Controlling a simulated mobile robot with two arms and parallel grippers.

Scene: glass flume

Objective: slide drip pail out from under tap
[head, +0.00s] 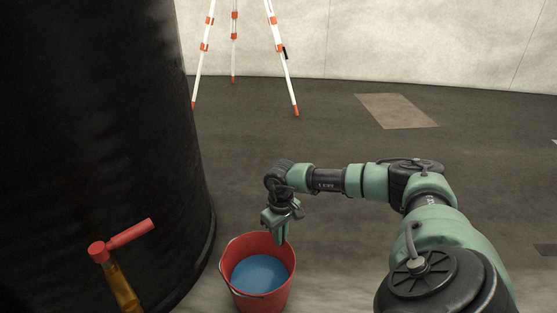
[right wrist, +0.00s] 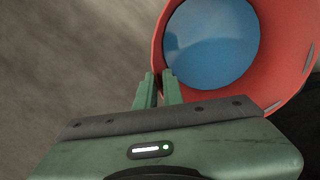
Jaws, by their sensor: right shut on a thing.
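The drip pail (head: 278,296) is red, with blue liquid inside, and stands upright on the floor in the lower middle of the head view. My right gripper (head: 280,238) reaches down to its far rim and is shut on it. In the right wrist view the two green fingertips (right wrist: 159,76) pinch the red rim of the pail (right wrist: 282,52). The tap (head: 122,284) has a brass body and a red lever handle (head: 128,234), and shows left of the pail. Its outlet is out of frame. My left gripper is not in view.
A large black tank (head: 95,120) fills the left side, close to the pail. A white and orange tripod (head: 199,64) stands at the back.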

